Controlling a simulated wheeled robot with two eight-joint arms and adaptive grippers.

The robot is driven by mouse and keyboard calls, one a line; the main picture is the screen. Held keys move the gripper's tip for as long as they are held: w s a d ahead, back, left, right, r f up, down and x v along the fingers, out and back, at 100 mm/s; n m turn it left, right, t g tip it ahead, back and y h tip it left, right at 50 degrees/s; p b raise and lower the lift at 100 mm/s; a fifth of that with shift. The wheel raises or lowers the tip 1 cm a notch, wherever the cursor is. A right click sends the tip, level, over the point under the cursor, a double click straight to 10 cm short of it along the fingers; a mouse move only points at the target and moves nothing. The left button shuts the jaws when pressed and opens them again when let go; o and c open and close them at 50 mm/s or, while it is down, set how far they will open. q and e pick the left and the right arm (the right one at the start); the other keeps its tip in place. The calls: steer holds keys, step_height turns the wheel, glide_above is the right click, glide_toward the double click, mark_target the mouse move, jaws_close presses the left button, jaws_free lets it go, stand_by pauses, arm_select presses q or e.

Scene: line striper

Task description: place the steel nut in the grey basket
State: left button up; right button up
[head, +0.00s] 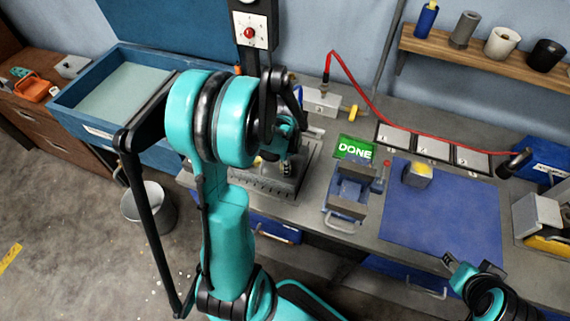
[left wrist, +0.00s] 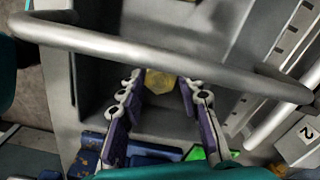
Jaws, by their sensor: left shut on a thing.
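My left gripper (head: 287,167) is over the grey machine bed on the bench in the head view, partly hidden by my own arm. In the left wrist view, my left gripper (left wrist: 160,88) has its two fingers on either side of a small yellowish six-sided piece, which looks like the nut (left wrist: 160,82). A grey walled container, perhaps the basket (left wrist: 98,45), lies beneath, with a thick bar handle (left wrist: 160,48) crossing above the fingertips. I cannot tell the nut's height over the container floor. My right gripper (head: 463,270) is at the lower right, away from these things; its jaw state is unclear.
A blue mat (head: 440,215) holds a grey and yellow block (head: 417,175). A grey vise-like fixture (head: 350,190) stands left of it, below a green DONE sign (head: 355,148). Numbered plates (head: 433,148) lie behind. A red hose (head: 375,115) arches over the bench.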

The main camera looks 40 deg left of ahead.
arm_select(q)
steer(key=shift+f, duration=0.2)
steer(key=o, duration=1.2)
steer(key=shift+o, duration=0.2)
steer(key=shift+r, duration=0.1)
